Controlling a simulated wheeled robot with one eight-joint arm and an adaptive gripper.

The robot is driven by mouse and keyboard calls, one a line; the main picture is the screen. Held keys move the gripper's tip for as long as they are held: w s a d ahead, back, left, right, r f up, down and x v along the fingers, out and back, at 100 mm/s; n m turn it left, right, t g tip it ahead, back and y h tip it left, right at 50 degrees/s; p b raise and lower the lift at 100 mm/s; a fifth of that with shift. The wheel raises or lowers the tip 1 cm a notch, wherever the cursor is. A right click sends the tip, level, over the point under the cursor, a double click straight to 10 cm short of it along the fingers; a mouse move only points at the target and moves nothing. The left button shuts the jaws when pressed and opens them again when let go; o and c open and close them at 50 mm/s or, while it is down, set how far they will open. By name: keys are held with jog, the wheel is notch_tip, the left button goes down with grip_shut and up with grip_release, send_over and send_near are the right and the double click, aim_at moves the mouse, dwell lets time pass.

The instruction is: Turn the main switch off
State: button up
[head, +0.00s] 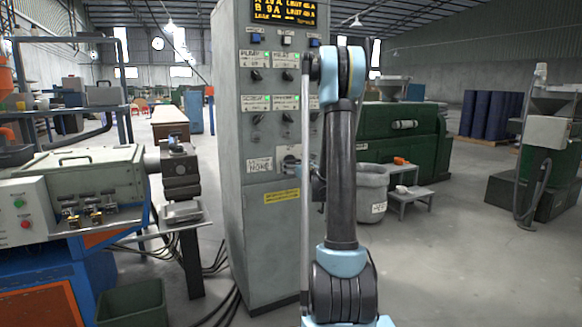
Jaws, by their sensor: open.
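A tall grey control cabinet (270,225) stands in front of me. Its front has several black rotary knobs in rows. Lower down, to the right of a handwritten white label (260,164), is a light plate with a switch (289,160), which looks like the main switch. My arm hides part of it, and its handle position is too small to tell. My gripper (313,179) is open beside the switch, in front of the cabinet's right edge and mostly hidden behind my arm. Contact between them cannot be told.
An orange and blue machine (60,240) with a grey top stands close on the left, with a dark green bin (132,302) below it. Cables lie on the floor by the cabinet. A grey bucket (371,192) and a small step table (410,193) stand behind right. The right floor is open.

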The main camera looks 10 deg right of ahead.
aim_at(292, 163)
jog(key=shift+x, duration=1.5)
jog(key=c, duration=1)
